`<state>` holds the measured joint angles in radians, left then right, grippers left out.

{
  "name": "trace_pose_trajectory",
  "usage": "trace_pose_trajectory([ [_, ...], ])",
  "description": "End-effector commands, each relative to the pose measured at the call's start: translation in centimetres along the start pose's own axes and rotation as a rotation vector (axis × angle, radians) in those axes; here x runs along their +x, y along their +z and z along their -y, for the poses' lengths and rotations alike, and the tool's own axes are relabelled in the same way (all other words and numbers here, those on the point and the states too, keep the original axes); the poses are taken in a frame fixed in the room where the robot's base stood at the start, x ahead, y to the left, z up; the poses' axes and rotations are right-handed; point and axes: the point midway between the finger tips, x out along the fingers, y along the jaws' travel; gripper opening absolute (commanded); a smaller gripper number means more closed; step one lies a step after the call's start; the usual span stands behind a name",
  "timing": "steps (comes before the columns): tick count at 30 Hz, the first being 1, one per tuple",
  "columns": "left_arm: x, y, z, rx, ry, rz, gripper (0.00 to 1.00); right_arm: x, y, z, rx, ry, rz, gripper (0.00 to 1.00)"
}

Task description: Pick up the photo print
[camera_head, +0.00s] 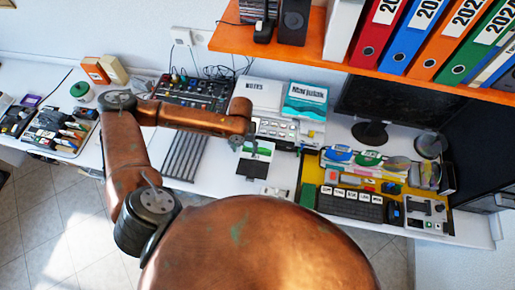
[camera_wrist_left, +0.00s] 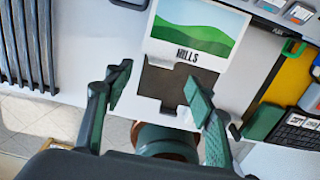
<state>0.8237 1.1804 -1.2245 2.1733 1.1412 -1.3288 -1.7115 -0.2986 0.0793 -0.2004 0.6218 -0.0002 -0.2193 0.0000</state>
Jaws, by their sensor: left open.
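The photo print (camera_wrist_left: 195,32) is a white-bordered picture of green hills under a pale sky, labelled HILLS. It lies on the white desk, with its lower edge over or against a dark square patch (camera_wrist_left: 160,84). In the head view the print (camera_head: 262,152) shows small, close to my left gripper (camera_head: 246,143). In the left wrist view my left gripper (camera_wrist_left: 159,84) is open, its two dark green fingers apart and empty. The fingertips are just below the print's lower edge, with the dark patch between them. My right gripper is not in view.
A yellow mat (camera_head: 312,163) with several items and a black keyboard (camera_head: 350,204) lies to the right. Ribbed dark bars (camera_head: 185,157) lie left. Binders (camera_head: 420,35) stand on an orange shelf (camera_head: 235,38) above. Some bare desk (camera_head: 222,178) lies left of the print.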

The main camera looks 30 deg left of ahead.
Motion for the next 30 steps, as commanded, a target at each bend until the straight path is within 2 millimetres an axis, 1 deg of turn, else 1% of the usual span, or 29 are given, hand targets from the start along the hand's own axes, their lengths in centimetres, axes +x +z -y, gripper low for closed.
trace_pose_trajectory([
  [1, 0.8, -0.1, 0.0, 0.0, 0.0, -0.002, 0.51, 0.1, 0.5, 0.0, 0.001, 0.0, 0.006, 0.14],
  [6, 2.0, 0.0, 0.1, -0.001, 0.0, -0.001, 0.51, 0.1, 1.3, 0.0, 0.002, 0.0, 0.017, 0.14],
  [8, 2.6, 0.0, 0.2, -0.001, -0.001, -0.001, 0.51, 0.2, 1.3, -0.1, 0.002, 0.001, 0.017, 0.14],
  [13, 5.2, 0.2, 0.4, 0.0, -0.001, -0.002, 0.51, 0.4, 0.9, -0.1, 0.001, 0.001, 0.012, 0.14],
  [16, 6.3, 0.2, 0.4, 0.002, 0.0, -0.001, 0.51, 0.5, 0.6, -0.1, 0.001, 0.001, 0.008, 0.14],
  [23, 6.5, 0.3, 0.4, 0.003, -0.001, 0.001, 0.51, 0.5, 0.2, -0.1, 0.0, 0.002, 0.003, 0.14],
  [30, 6.5, 0.3, 0.4, 0.002, -0.001, 0.001, 0.35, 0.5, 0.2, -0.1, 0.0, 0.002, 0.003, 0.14],
])
